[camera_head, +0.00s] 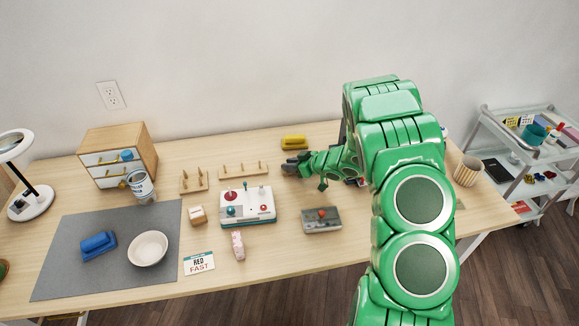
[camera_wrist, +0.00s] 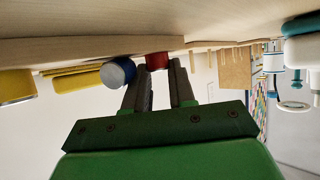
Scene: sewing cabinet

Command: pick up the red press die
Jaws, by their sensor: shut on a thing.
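The red press die (camera_wrist: 157,60) shows in the wrist view as a small red piece between my fingertips, close to the wooden table surface. My gripper (camera_wrist: 157,68) is shut on it. In the head view my gripper (camera_head: 290,168) is low over the back middle of the table, and the die cannot be made out there. Whether the die touches the table is not clear.
A blue cylinder with a pale end (camera_wrist: 118,72) is right beside my fingers in the wrist view. A yellow object (camera_head: 293,142) lies just behind my gripper. Wooden peg racks (camera_head: 243,170), a white control box (camera_head: 248,206) and a grey box (camera_head: 321,220) stand nearby.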

